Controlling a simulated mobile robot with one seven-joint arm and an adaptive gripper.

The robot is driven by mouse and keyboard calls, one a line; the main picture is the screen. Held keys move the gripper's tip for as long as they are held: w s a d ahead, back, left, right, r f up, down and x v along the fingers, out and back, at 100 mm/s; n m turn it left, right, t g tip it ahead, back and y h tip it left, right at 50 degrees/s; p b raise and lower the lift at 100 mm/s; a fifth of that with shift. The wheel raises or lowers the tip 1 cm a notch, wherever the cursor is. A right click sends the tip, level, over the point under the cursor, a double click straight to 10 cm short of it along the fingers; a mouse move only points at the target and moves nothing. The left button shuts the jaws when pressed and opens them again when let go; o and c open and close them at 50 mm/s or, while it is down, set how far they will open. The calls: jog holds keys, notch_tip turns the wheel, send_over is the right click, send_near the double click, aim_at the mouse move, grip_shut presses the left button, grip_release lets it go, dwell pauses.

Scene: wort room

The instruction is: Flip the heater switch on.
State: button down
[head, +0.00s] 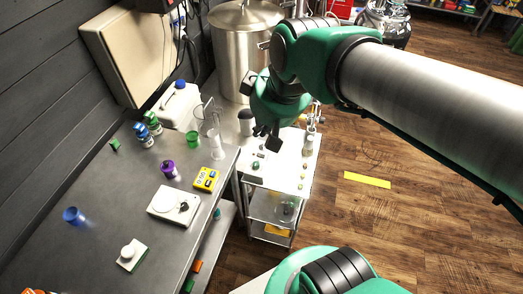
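I cannot tell for sure which thing is the heater switch. A white flat box with a round dial or plate and a black part on top (174,205) lies on the grey bench. A smaller white box with a round white knob (131,254) sits nearer on the same bench. My gripper (268,143) points down over the top of the small metal cart, above some small dark items there. It is apart from both white boxes, and the view is too small to show whether its dark fingers are open or shut.
A yellow meter-like device (206,179), a purple cup (168,169), a green cup (193,140) and a white jug (180,105) stand on the bench. A large steel pot (243,50) stands behind. A wall cabinet (130,50) overhangs the bench's back. The bench front is mostly clear.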

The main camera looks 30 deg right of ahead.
jog(key=w+d+f+n+g+y+b, duration=0.15)
jog(key=w+d+f+n, duration=0.35)
jog(key=w+f, duration=0.6)
jog(key=n+b, duration=0.1)
jog(key=n, duration=0.1)
send_over(259, 154)
jog(key=s+d, duration=0.3)
jog(key=d, duration=0.1)
notch_tip(259, 154, down, 15)
jog(key=shift+d+r+g+y, duration=0.15)
jog(key=shift+g+y, duration=0.2)
jog(key=b+x, duration=0.3)
jog(key=x, duration=1.1)
jog(key=shift+s, duration=0.1)
jog(key=shift+g+h+p, duration=0.4)
jog(key=shift+g+p, duration=0.1)
jog(key=shift+p, duration=1.4)
